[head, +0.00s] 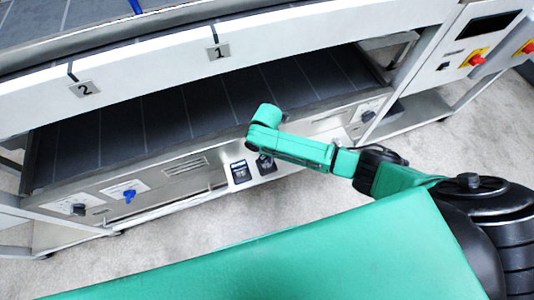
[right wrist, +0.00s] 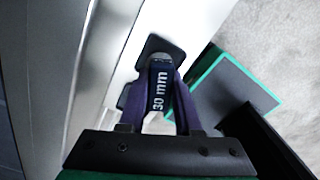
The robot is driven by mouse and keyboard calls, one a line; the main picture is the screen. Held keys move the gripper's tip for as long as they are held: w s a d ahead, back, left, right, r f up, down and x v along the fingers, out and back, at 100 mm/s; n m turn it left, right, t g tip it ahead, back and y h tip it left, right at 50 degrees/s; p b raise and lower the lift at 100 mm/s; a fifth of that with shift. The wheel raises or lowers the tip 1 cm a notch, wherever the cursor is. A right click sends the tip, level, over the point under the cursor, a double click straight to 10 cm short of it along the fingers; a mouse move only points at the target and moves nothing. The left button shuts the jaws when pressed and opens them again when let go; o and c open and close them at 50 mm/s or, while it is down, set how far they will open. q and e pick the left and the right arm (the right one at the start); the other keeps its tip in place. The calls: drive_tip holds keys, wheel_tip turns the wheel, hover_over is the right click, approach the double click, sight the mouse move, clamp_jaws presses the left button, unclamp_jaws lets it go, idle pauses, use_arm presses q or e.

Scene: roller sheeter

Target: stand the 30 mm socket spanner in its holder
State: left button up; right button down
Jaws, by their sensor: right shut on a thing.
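My right gripper (right wrist: 164,72) is shut on the 30 mm socket spanner (right wrist: 158,95), whose dark body with white "30 mm" lettering shows between the fingers in the right wrist view. Just past the fingertips is a black rounded plate (right wrist: 160,45) on a white panel, which looks like a holder. I cannot tell whether the spanner touches it or sits in it. In the head view my right arm reaches to the machine's lower front and its fingers are hidden. Two black plates (head: 240,172) (head: 266,164) sit there. My left gripper is not in view.
The roller sheeter has a dark lower belt (head: 190,110) under a white beam with plates marked 1 and 2. A blue-handled piece (head: 129,195) and a dark knob (head: 78,209) are on its front. Red buttons (head: 477,60) are at right. Grey floor (head: 190,225) lies in front.

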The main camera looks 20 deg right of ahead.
idle(0.3)
drive_tip(key=shift+c, duration=0.2)
unclamp_jaws()
wheel_tip(320, 180, up, 7)
drive_tip(key=p, duration=0.8)
idle(0.3)
